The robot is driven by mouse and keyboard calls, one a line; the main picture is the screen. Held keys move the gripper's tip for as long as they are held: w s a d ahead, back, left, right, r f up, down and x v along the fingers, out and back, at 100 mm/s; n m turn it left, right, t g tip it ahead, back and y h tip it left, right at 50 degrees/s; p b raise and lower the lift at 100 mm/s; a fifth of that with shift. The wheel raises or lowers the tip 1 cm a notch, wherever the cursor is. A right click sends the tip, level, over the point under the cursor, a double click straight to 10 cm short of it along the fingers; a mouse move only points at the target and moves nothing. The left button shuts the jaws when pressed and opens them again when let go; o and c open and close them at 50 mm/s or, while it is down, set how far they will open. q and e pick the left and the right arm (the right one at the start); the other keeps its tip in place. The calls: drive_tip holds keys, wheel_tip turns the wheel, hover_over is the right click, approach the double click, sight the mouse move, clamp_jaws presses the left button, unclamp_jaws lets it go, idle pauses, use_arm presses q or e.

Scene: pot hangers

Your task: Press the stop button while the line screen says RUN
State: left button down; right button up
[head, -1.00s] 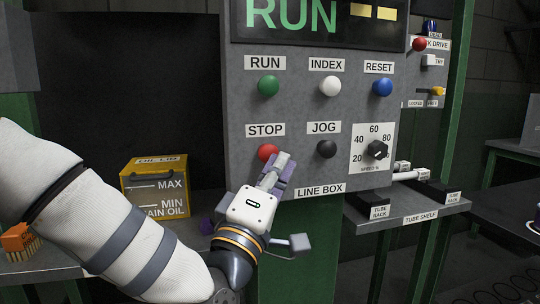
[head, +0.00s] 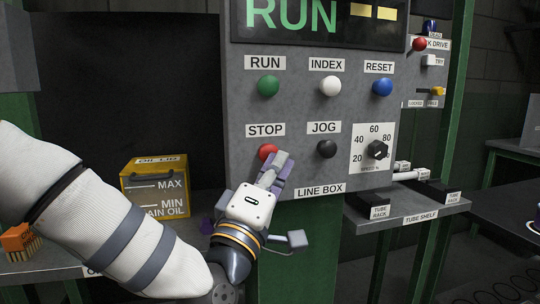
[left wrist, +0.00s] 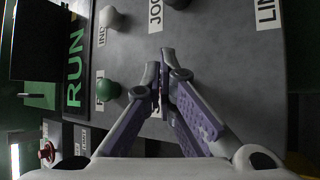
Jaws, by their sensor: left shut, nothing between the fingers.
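The line screen (head: 318,18) at the top of the grey line box (head: 238,100) reads RUN in green letters. The red stop button (head: 266,150) sits under the STOP label, with its lower right partly covered by my fingers. My left gripper (head: 280,163) is shut and empty, its tips just right of and below the stop button in the head view. I cannot tell if they touch it. In the left wrist view the shut fingertips (left wrist: 162,70) point at the panel and mostly hide the stop button. My right gripper is not in view.
Near the stop button are the green run button (head: 268,86), the black jog button (head: 326,149) and the speed dial (head: 377,150). White index (head: 331,86) and blue reset (head: 382,87) buttons are above. A yellow oil box (head: 155,187) stands left; a tube shelf (head: 420,213) is right.

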use_arm(q)
drive_tip(key=shift+w+a, duration=0.2)
drive_tip(key=shift+w, duration=0.4)
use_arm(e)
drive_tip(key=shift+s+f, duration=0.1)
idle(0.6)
use_arm(q)
drive_tip(key=shift+s, duration=0.1)
drive_tip(key=shift+s+d+p, duration=0.3)
drive_tip(key=shift+s, duration=0.6)
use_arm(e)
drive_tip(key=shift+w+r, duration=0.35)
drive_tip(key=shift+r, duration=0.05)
use_arm(q)
drive_tip(key=shift+s, duration=0.1)
drive_tip(key=s, duration=0.1)
drive_tip(key=s+d+p, duration=0.1)
drive_tip(key=s, duration=0.2)
drive_tip(key=shift+s+d, duration=0.3)
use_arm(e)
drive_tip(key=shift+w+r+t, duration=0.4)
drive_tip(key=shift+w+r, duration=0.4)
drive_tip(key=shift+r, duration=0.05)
